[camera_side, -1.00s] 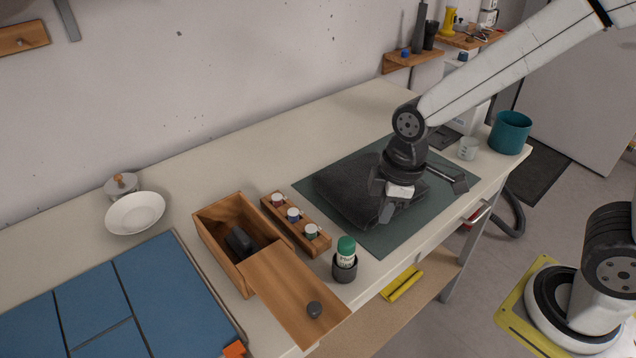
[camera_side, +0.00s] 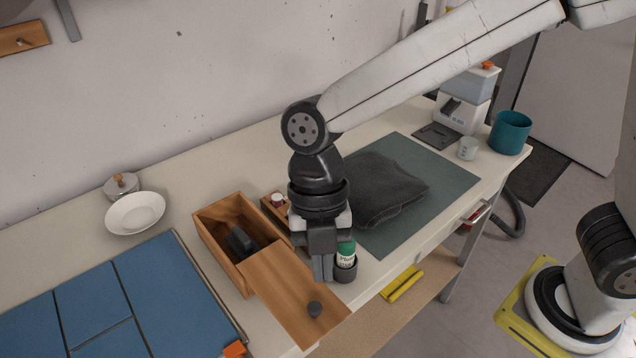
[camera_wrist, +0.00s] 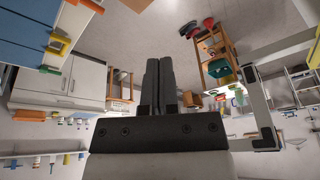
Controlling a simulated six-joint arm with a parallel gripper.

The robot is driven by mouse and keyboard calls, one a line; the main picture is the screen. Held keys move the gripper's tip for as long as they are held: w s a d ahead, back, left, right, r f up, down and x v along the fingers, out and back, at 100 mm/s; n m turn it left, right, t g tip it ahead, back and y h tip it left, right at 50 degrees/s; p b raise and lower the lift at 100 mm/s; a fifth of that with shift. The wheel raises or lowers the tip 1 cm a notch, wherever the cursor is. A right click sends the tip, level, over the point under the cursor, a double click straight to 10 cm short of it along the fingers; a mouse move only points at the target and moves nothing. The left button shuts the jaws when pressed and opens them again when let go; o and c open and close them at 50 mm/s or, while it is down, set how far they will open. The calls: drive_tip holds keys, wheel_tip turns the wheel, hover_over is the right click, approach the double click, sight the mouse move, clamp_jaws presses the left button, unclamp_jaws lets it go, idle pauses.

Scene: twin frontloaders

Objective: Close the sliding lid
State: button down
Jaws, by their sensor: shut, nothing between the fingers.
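The wooden box (camera_side: 213,243) stands on the worktop left of centre, with a dark block (camera_side: 240,241) inside. Its sliding lid (camera_side: 283,290) is drawn out toward the front, leaving the back part of the box open. A dark round knob (camera_side: 314,309) sits near the lid's front end. My gripper (camera_side: 322,278) is shut and empty, pointing down, and appears above and behind the knob; its exact height is unclear. In the wrist view my gripper's fingers (camera_wrist: 160,82) are together, and neither box nor lid can be made out.
A cup with a green-capped bottle (camera_side: 346,254) stands close to the right of my gripper, partly hidden. A wooden rack (camera_side: 272,212) is mostly hidden behind it. A dark folded cloth (camera_side: 385,190) lies on the green mat (camera_side: 445,177). Blue panels (camera_side: 150,290) lie at left.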

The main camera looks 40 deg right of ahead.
drive_tip(key=shift+s+a+r+n, duration=0.3)
drive_tip(key=shift+s+a+n, duration=0.2)
drive_tip(key=shift+a+n, duration=0.35)
hover_over(318, 335)
drive_tip(key=s, duration=0.2)
drive_tip(key=f, duration=0.6)
drive_tip(key=a+f, duration=0.1)
drive_tip(key=f, duration=0.2)
drive_tip(key=shift+s+f, duration=0.15)
drive_tip(key=shift+w+d+f, duration=0.15)
drive_tip(key=shift+w+d, duration=0.1)
drive_tip(key=shift+w, duration=0.2)
drive_tip(key=shift+w+d+f, duration=0.1)
drive_tip(key=shift+w+d, duration=0.1)
drive_tip(key=shift+w, duration=0.2)
drive_tip(key=shift+w+d+f, duration=0.1)
drive_tip(key=shift+w+d, duration=0.15)
drive_tip(key=shift+w, duration=0.25)
drive_tip(key=shift+w+d+f, duration=0.1)
drive_tip(key=shift+w+d, duration=0.1)
drive_tip(key=shift+w, duration=0.25)
drive_tip(key=shift+w, duration=0.1)
